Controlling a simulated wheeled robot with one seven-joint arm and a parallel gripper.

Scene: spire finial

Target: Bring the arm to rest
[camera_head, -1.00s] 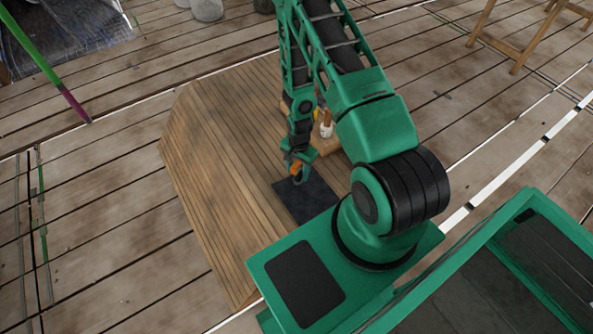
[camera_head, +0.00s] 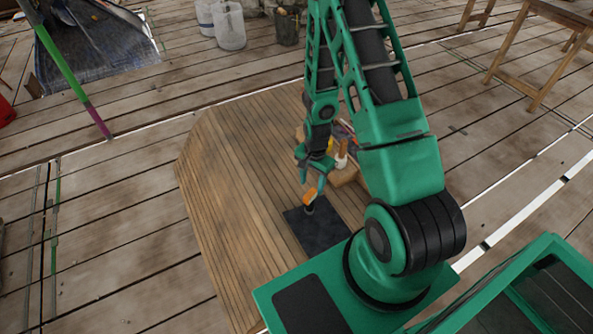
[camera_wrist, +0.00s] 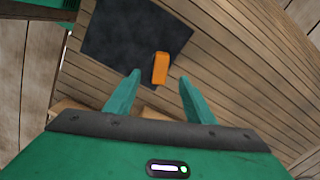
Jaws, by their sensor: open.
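My gripper (camera_head: 315,178) is open and empty above the wooden platform (camera_head: 225,190). Its two teal fingers stand apart in the wrist view (camera_wrist: 160,78). A small orange piece (camera_head: 309,198) with a dark lower part stands at the dark mat (camera_head: 318,234), just below the fingertips. In the wrist view the orange piece (camera_wrist: 160,66) shows beyond and between the fingertips, against the edge of the dark mat (camera_wrist: 120,38). The fingers do not appear to touch it.
A white bottle (camera_head: 342,156) and a wooden block (camera_head: 345,177) sit beside my arm, partly hidden by it. A green and purple pole (camera_head: 62,65) leans at the left. Buckets (camera_head: 229,27) and a wooden trestle (camera_head: 525,50) stand at the back. The platform's left side is clear.

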